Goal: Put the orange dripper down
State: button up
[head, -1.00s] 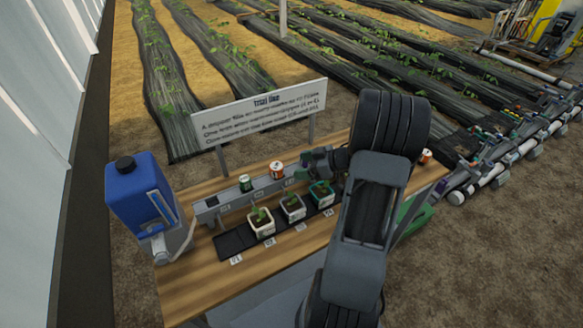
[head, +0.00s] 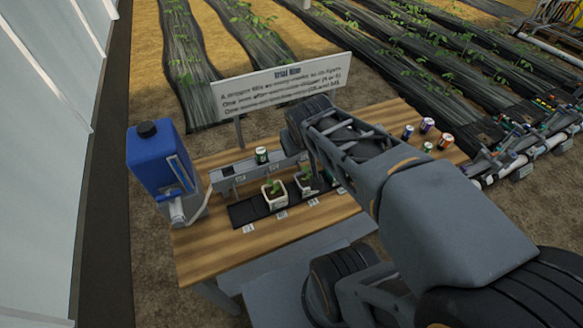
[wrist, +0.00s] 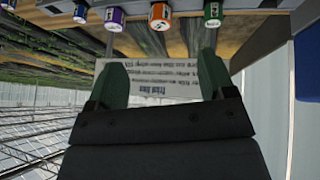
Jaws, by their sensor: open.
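The wrist view appears upside down and shows the orange dripper (wrist: 160,15), a small can shape, at the top edge between a purple dripper (wrist: 114,18) and a green dripper (wrist: 212,14). My gripper (wrist: 162,80) is open and empty, with its two green fingers apart. The orange dripper is clear of the fingers. In the head view a green dripper (head: 261,155) stands on the grey rail (head: 228,183). My arm covers the rail's right part and my gripper there.
Two potted seedlings (head: 274,199) stand by the rail. The blue jug (head: 155,160) is at the table's left end, and a sign (head: 290,88) stands behind. Several small cans (head: 427,125) stand at the right. The table's front left (head: 205,255) is bare.

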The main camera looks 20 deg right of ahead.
jog(key=s+a+g+y, duration=0.2)
jog(key=s+a, duration=0.3)
jog(key=shift+s+a+f, duration=0.2)
jog(key=shift+s+f, duration=0.1)
jog(key=shift+f, duration=0.15)
